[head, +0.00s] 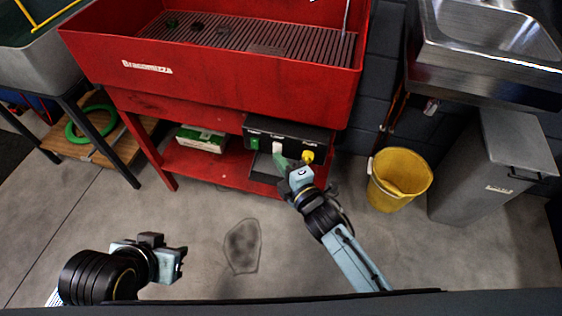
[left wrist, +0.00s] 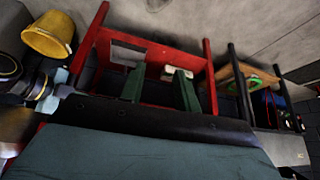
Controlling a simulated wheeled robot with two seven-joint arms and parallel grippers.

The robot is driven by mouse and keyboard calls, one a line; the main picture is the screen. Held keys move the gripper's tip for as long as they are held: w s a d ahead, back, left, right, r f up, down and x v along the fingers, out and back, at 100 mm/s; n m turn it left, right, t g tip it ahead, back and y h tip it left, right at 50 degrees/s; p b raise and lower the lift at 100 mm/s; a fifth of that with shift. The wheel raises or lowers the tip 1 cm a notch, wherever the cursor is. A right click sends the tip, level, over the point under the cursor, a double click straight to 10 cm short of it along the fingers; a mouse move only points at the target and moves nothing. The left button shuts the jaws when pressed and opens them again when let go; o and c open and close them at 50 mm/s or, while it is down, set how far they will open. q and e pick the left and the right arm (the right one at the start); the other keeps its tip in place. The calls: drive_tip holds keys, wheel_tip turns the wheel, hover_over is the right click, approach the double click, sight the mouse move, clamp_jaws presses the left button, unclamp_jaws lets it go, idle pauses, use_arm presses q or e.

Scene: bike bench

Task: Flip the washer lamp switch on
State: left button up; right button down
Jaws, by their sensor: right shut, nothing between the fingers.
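The red washer (head: 230,90) has a dark control box (head: 318,138) under the right part of its basin. On the box's front are a green switch (head: 254,143), a white switch (head: 278,148) and a yellow knob (head: 307,157). Which of these is the lamp switch, and its position, I cannot tell. My right gripper (head: 281,160) is shut and empty, its green fingertips just below the white switch; whether they touch it is unclear. My left gripper (head: 181,262) is low at the front left. In the left wrist view its green fingers (left wrist: 160,85) stand apart with nothing between.
A yellow bucket (head: 399,180) and a grey bin (head: 490,165) stand right of the washer, below a steel sink (head: 490,35). A green and white box (head: 201,139) sits on the washer's lower shelf. A green ring (head: 90,123) lies at left. The floor in front is clear.

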use_arm(q)
drive_tip(key=shift+w, duration=0.1)
drive_tip(key=w, duration=0.1)
drive_tip(key=w+d+r+t, duration=0.1)
drive_tip(key=w+t+b, duration=0.1)
drive_tip(key=shift+w+d+r+h, duration=0.15)
drive_tip(key=shift+d+r+h, duration=0.05)
drive_tip(key=shift+r+h, duration=0.2)
use_arm(e)
drive_tip(key=shift+w, duration=0.15)
use_arm(q)
drive_tip(key=shift+f, duration=0.1)
